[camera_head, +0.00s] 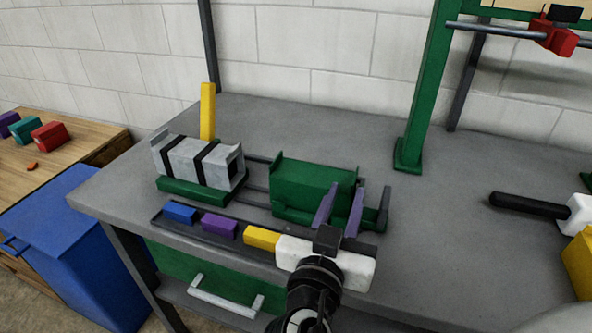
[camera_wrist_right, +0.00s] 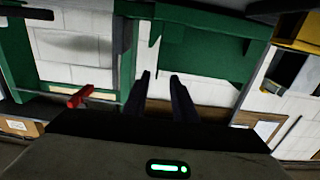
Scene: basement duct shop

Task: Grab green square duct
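The green square duct (camera_head: 300,187) lies on the grey bench in the head view, to the right of a silver duct. It is a boxy piece with raised flanges at its ends. My right gripper (camera_head: 347,192) is over the near right part of the duct, its two purplish fingers apart with nothing seen between them. In the right wrist view the gripper (camera_wrist_right: 160,77) is also open and empty. A large green surface fills the top of that view; I cannot tell whether it is the duct. Whether the fingers touch the duct is unclear. My left gripper is not in view.
A silver duct (camera_head: 195,160) with black bands sits on a green base. Blue (camera_head: 180,212), purple (camera_head: 219,226) and yellow (camera_head: 262,237) blocks line the tray's front. A green post (camera_head: 428,100) stands behind right. A black-handled tool (camera_head: 525,205) lies right; bench between is clear.

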